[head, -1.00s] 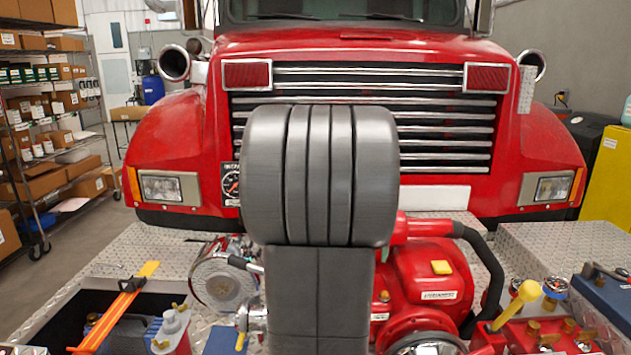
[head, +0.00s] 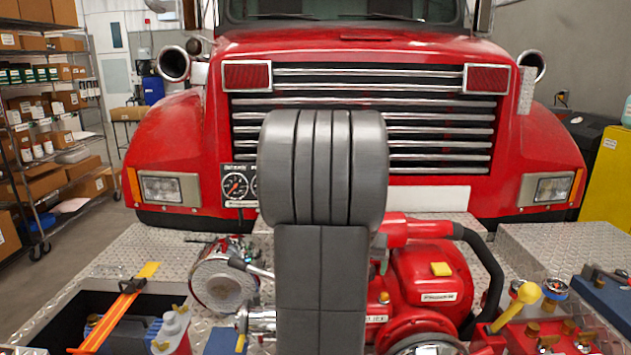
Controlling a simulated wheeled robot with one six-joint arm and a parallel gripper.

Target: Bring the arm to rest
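My arm, a thick dark grey column with a rounded joint on top, stands upright in the middle of the head view. It hides part of the truck's grille and the middle of the bumper deck. My gripper is not visible in this view. Behind the arm is the red fire truck (head: 400,47) with its chrome grille. The red pump (head: 425,275) sits on the deck just right of the arm. A round chrome fitting (head: 223,277) sits just left of the arm.
A dark open well (head: 70,318) at the lower left holds an orange-yellow strap (head: 118,308) and containers. A red manifold with a yellow-knobbed lever (head: 528,293) stands at the lower right. Shelving (head: 50,120) is far left. Bare diamond plate (head: 560,243) lies at right.

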